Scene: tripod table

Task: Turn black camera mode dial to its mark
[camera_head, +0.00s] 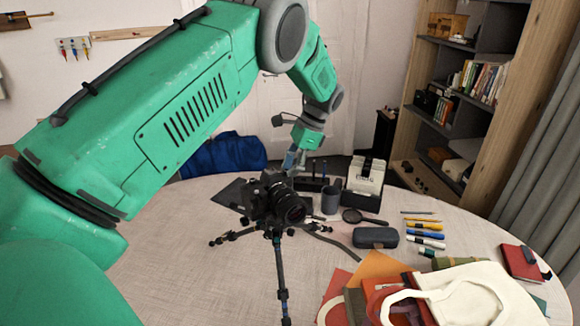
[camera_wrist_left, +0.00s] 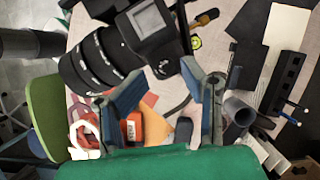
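The black camera (camera_head: 280,203) stands on a small black tripod (camera_head: 280,255) on the table, lens facing forward and to the right. In the left wrist view the camera (camera_wrist_left: 95,60) fills the upper left, with its lens pointing to lower left and a grey square part on the body. I cannot clearly make out the mode dial or its mark. My left gripper (camera_head: 292,164) is just above the camera's top. In the wrist view its two blue-grey fingers (camera_wrist_left: 164,70) are apart, with the camera's edge near their tips. Whether they touch it is unclear. My right gripper is out of view.
A dark case (camera_head: 376,238), pens, a cloth bag (camera_head: 480,296) and books lie at right. The table's left side is clear.

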